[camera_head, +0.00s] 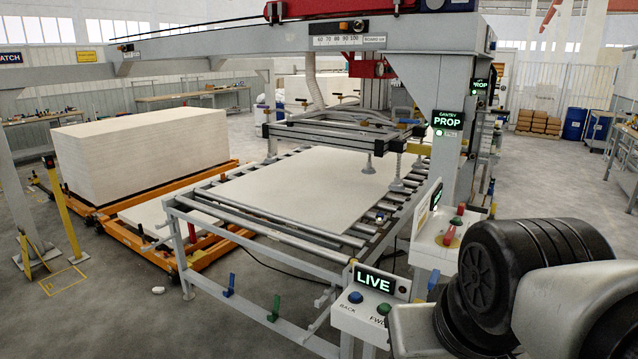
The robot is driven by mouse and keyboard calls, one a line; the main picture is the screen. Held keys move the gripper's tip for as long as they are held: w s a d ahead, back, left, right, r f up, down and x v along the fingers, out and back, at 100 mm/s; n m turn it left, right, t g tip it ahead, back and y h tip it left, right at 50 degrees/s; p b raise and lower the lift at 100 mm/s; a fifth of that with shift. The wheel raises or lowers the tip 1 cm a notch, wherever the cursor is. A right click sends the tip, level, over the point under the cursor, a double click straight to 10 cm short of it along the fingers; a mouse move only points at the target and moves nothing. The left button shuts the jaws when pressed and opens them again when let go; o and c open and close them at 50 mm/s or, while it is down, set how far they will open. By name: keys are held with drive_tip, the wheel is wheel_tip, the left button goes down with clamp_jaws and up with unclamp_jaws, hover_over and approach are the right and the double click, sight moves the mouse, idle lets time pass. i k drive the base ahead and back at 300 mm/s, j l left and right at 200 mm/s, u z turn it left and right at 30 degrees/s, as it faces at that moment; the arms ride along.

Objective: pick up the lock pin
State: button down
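I cannot tell for certain which thing is the lock pin. Small coloured parts that show are a blue one (229,285) and a green one (274,308) hanging on the near side of the roller conveyor (290,232), and a red one (192,233) at its left leg. My arm's dark and grey links fill the lower right corner. My gripper is out of the picture.
A pale panel (300,190) lies on the rollers under the suction frame (340,128). A white stack (145,145) sits on an orange lift (205,248) at left. A "LIVE" button box (372,300) stands in front. Open floor lies at front left.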

sight(492, 214)
drive_tip(key=k+l, duration=0.4)
drive_tip(key=l, duration=0.2)
drive_tip(key=k+l, duration=0.1)
drive_tip(key=l, duration=0.25)
drive_tip(key=k+l, duration=0.1)
drive_tip(key=l, duration=0.25)
drive_tip(key=k+l, duration=0.1)
drive_tip(key=l, duration=0.25)
drive_tip(key=i+l, duration=0.1)
drive_tip(key=l, duration=0.65)
drive_tip(key=i+l+z, duration=0.1)
drive_tip(key=l, duration=0.3)
drive_tip(key=i+l, duration=0.25)
drive_tip(key=i, duration=0.15)
drive_tip(key=i+l, duration=0.2)
drive_tip(key=i, duration=0.2)
drive_tip(key=i+l, duration=0.25)
drive_tip(key=i, duration=0.15)
drive_tip(key=i+j, duration=0.1)
drive_tip(key=i, duration=0.45)
